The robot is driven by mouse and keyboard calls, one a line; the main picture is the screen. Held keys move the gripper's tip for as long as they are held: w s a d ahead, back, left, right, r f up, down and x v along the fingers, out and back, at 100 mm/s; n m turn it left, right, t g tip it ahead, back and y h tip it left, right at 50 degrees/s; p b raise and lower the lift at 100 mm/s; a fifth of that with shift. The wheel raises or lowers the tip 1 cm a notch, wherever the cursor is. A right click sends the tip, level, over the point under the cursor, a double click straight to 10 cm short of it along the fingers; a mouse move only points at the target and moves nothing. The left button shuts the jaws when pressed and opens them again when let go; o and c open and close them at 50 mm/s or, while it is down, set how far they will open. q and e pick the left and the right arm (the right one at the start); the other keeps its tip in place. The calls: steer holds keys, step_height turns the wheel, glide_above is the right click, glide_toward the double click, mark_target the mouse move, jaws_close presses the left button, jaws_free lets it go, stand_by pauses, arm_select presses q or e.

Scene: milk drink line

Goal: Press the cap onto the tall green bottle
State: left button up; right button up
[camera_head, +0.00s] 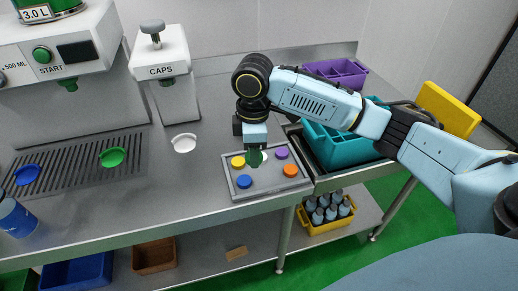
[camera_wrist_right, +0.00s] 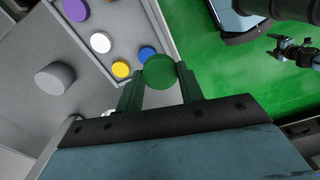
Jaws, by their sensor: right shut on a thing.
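My right gripper (camera_head: 255,153) hangs over the cap tray (camera_head: 268,191). Its two fingers are shut on a green cap (camera_wrist_right: 159,72), which shows between the fingertips in the wrist view. In the head view this cap (camera_head: 255,159) is partly hidden by the gripper. I cannot clearly make out a tall green bottle in either view. A green disc (camera_head: 112,157) lies on the slatted drip grate at the left. My left gripper is not in the head view.
The tray holds yellow (camera_head: 238,162), purple (camera_head: 282,153), orange (camera_head: 290,170) and blue (camera_head: 245,181) caps. A blue disc (camera_head: 27,175) is on the grate, a blue container (camera_head: 15,217) stands left. The caps dispenser (camera_head: 161,62) is behind; a teal crate (camera_head: 340,147) is right.

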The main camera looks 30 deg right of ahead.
steer(key=m, duration=0.2)
steer(key=a+m, duration=0.1)
steer(key=m, duration=0.1)
steer(key=s+r+m, duration=0.1)
steer(key=m, duration=0.1)
steer(key=shift+a, duration=0.35)
steer(key=m, duration=0.2)
steer(key=s+a+r+m, duration=0.1)
steer(key=m, duration=0.3)
steer(key=shift+s+a+r+m+b, duration=0.2)
steer(key=shift+s+a+m+b, duration=0.1)
steer(key=shift+m+b, duration=0.1)
